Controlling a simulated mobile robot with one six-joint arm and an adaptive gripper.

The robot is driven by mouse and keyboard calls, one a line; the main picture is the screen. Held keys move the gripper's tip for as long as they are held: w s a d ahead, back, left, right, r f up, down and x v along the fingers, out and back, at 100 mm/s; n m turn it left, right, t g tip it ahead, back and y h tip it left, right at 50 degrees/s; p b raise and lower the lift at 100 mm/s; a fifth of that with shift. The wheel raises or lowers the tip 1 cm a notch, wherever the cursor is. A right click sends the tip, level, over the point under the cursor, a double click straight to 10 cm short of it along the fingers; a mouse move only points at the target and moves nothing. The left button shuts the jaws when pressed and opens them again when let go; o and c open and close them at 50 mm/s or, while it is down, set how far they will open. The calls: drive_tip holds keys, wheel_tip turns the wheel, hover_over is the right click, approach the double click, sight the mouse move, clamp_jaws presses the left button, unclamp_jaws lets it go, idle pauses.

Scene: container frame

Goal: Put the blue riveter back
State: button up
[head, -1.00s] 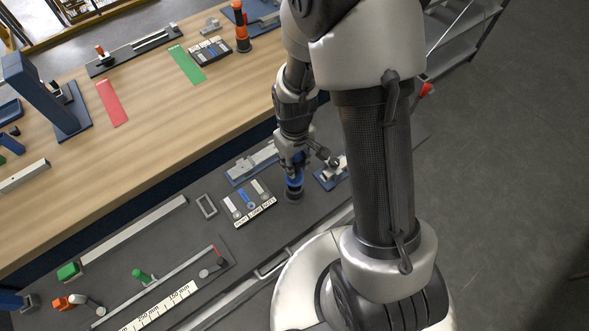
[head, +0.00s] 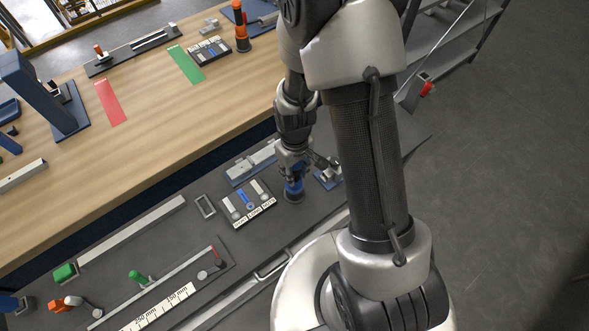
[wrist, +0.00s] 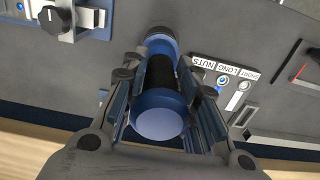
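The blue riveter (head: 293,188) stands upright on the dark bench top, just right of the small label tray. In the wrist view the riveter (wrist: 160,113) shows its round blue end toward the camera, with a black middle and a blue-grey far end. My gripper (head: 293,170) is above and around its upper part. In the wrist view my gripper (wrist: 168,85) has one finger on each side of the riveter. The fingers look spread, with a gap beside the black middle, so it seems open. The upper part of the riveter is partly hidden by my gripper in the head view.
The label tray (head: 236,218) for short, long and nuts lies close on the left. A grey-blue fixture (head: 245,170) stands behind it, and another small fixture (head: 327,178) is close on the right. An orange riveter (head: 241,35) stands on the wooden table (head: 150,100).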

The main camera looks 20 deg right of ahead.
drive_tip(key=o, duration=0.3)
drive_tip(key=shift+o, duration=0.2)
drive_tip(key=shift+r+p, duration=0.45)
drive_tip(key=shift+r, duration=0.05)
wheel_tip(320, 180, up, 12)
drive_tip(key=shift+f+p, duration=0.15)
drive_tip(key=shift+p, duration=0.75)
drive_tip(key=s+r+m+t, duration=0.1)
drive_tip(key=s+r+t, duration=0.1)
drive_tip(key=s+r, duration=0.5)
drive_tip(key=s+r+m+t, duration=0.2)
drive_tip(key=s+r, duration=0.6)
drive_tip(key=r, duration=0.6)
drive_tip(key=shift+r+m+t, duration=0.25)
drive_tip(key=shift+m+t, duration=0.05)
